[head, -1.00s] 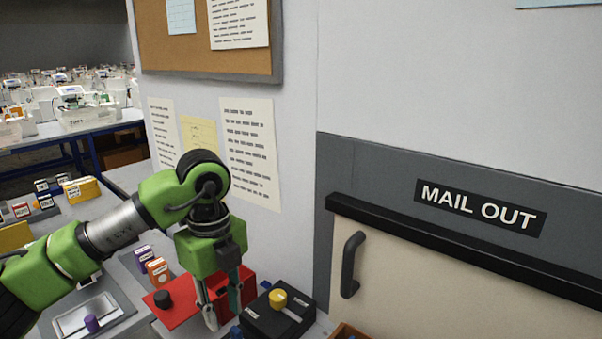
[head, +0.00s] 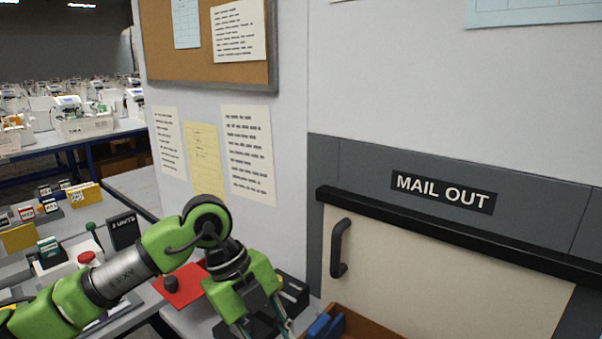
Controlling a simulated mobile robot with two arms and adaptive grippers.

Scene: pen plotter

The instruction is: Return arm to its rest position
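My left arm comes in from the left, green with dark joints. Its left gripper (head: 263,328) points down at the bottom edge of the head view, over a black device (head: 293,292) on the bench. Its two fingers stand apart, with their tips at or past the picture's lower edge. I see nothing held between them, though the lowest part is cut off. My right gripper is not in view.
A red plate with a black knob (head: 184,288) lies left of the gripper. A brown tray with blue items (head: 358,325) is to the right. The MAIL OUT door (head: 440,265) with a black handle (head: 339,248) and the wall stand close behind. Small boxes fill the left bench.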

